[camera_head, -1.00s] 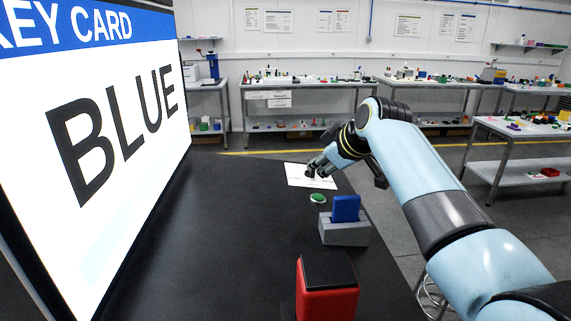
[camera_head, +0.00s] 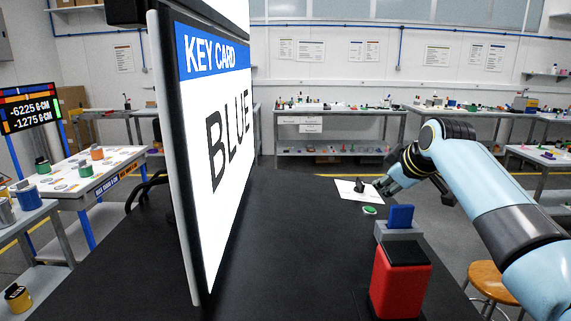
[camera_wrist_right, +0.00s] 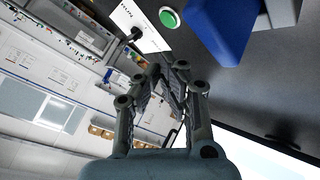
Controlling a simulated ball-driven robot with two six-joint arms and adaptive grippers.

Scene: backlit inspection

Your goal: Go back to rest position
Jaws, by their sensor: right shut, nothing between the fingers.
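My right gripper (camera_head: 378,188) is at the far end of the black table, beside a white sheet (camera_head: 347,185). In the right wrist view its fingers (camera_wrist_right: 166,68) are shut with nothing between them. My right arm reaches in from the right of the head view. My left gripper is not in view. A green button (camera_head: 369,210) lies between the holder and the sheet. A small dark upright object (camera_head: 360,186) is on the sheet.
A red box with a black top (camera_head: 399,282) stands nearer me. A large screen (camera_head: 222,130) reading "KEY CARD BLUE" rises at the table's left. A wooden stool (camera_head: 490,280) is at the right. The table's middle (camera_head: 295,230) is clear.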

